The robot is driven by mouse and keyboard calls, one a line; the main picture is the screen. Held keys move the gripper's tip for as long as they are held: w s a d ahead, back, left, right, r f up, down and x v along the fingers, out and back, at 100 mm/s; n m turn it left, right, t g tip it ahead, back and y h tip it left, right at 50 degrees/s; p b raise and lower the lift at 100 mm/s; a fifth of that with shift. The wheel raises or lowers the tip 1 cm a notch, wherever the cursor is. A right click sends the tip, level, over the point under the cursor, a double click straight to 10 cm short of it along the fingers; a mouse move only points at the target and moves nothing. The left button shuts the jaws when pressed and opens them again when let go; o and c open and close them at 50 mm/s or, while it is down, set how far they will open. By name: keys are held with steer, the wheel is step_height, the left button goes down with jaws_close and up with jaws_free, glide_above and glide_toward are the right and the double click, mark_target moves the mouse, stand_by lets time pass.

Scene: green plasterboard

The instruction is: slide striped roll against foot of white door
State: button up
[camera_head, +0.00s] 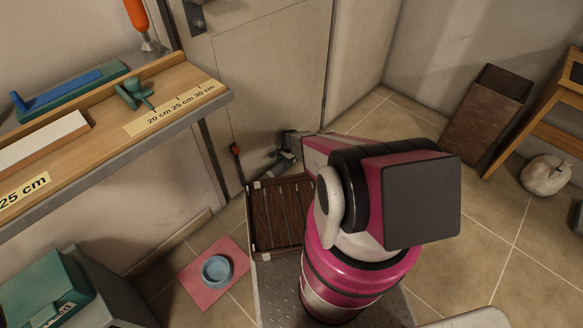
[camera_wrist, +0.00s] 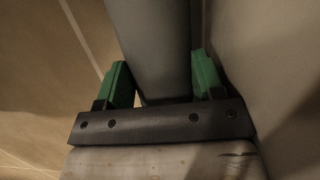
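The white door (camera_head: 262,75) stands at the back centre of the head view, with its foot partly hidden by my arm. My gripper (camera_wrist: 162,88) has green fingers, one on each side of a long grey roll (camera_wrist: 155,40) in the wrist view. The roll fills the space between them, and it looks held. No stripes can be made out on it there. In the head view, part of the dark grey roll (camera_head: 279,166) shows low by the door's foot, beside my arm. My arm hides the rest, so contact with the door cannot be told.
A workbench (camera_head: 175,88) with tools juts in at the left. A slatted wooden tray (camera_head: 282,215) is left of my arm. A blue bowl (camera_head: 216,270) sits on a pink mat (camera_head: 234,256). A brown bin (camera_head: 487,117) stands right.

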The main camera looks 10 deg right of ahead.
steer(key=o, duration=0.5)
steer(key=shift+w+a, duration=0.1)
steer(key=shift+w, duration=0.15)
steer(key=v, duration=1.1)
steer(key=s+r+n, duration=0.3)
steer(key=s+r, duration=0.5)
steer(key=r, duration=0.5)
steer(key=s+d+r+n+t+h, duration=0.1)
steer(key=s+r+n, duration=0.3)
steer(key=s+r, duration=0.5)
steer(key=s+d+r+n+h, duration=0.1)
steer(key=s+r+n, duration=0.2)
steer(key=s+r, duration=0.5)
step_height(320, 180, up, 11)
steer(key=shift+s+n+t, duration=0.2)
steer(key=shift+n+t, duration=0.1)
steer(key=shift+n, duration=0.1)
